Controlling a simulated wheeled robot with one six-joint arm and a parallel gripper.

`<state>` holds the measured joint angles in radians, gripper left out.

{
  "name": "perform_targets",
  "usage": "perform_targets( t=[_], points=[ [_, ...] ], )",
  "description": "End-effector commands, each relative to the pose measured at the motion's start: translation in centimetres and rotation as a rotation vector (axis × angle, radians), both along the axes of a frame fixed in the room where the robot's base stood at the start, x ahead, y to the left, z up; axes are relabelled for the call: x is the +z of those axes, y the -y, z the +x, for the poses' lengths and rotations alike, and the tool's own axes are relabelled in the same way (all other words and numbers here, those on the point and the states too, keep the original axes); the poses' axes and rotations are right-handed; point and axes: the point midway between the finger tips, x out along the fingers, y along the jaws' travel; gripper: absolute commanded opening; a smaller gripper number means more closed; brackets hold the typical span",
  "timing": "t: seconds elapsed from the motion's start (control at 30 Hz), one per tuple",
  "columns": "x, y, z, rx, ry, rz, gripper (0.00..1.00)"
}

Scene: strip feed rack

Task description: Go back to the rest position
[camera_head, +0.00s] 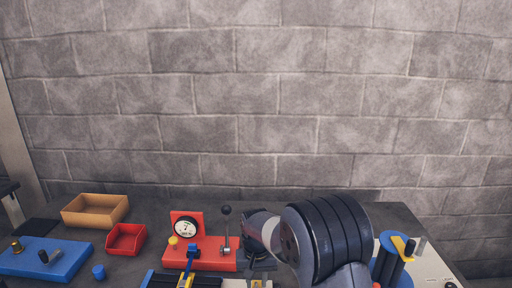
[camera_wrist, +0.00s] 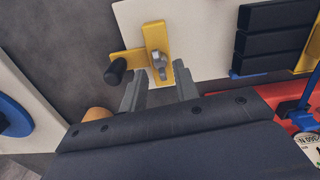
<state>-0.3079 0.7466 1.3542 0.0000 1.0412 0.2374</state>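My gripper (camera_wrist: 160,78) shows in the wrist view with its two grey fingers apart and an empty gap between them. Just beyond the fingertips, a yellow bracket (camera_wrist: 154,38) with a grey wing nut (camera_wrist: 160,66) and a black knob (camera_wrist: 115,71) sits on a white plate (camera_wrist: 206,30). I cannot tell whether a finger touches the bracket. In the head view my arm rises at the right of centre, over the bench, and the fingertips cannot be made out.
A red gauge stand (camera_head: 210,258) with a black-knobbed lever stands left of my arm. A tan bin (camera_head: 95,210), a red bin (camera_head: 126,239) and a blue plate (camera_head: 42,260) lie further left. A blue reel (camera_head: 388,268) stands to the right. A block wall (camera_head: 250,100) closes the back.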

Motion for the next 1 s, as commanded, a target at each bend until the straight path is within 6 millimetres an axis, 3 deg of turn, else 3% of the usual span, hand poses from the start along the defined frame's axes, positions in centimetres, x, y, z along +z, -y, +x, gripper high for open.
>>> perform_targets(
  t=[0.07, 1.0],
  points=[
    [-1.67, 0.04, -0.12, 0.0, -0.005, -0.001, 0.29],
    [-1.37, 0.01, -0.04, 0.764, -0.001, 0.0, 0.29]
  ],
)
